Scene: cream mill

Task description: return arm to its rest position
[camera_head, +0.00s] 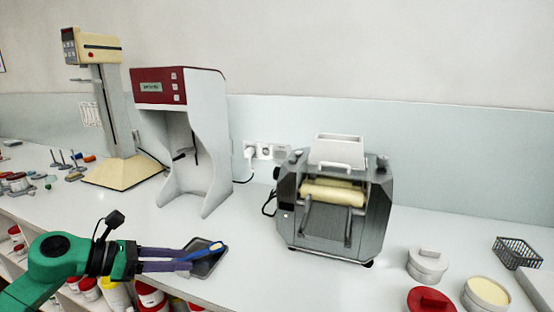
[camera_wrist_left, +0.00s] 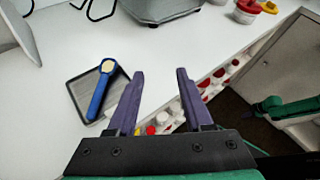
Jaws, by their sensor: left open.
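My left gripper (camera_head: 190,258) is at the counter's front edge in the head view, its purple fingers overlapping the left part of a small dark tray (camera_head: 209,264). In the left wrist view the gripper (camera_wrist_left: 160,73) is open, with nothing between its fingers. A spatula with a blue handle (camera_head: 204,252) lies on the tray. In the wrist view the spatula's handle (camera_wrist_left: 98,97) and pale head rest on the tray (camera_wrist_left: 79,89), left of the fingers and apart from them. The right gripper does not show.
A steel roller mill (camera_head: 336,240) stands right of the tray. A red-topped cabinet (camera_head: 207,140) and a beige stand device (camera_head: 112,120) are behind. Lidded jars (camera_head: 427,265) and a wire basket (camera_head: 516,252) are at right. Shelves with red-lidded tubs (camera_head: 150,296) lie below the counter edge.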

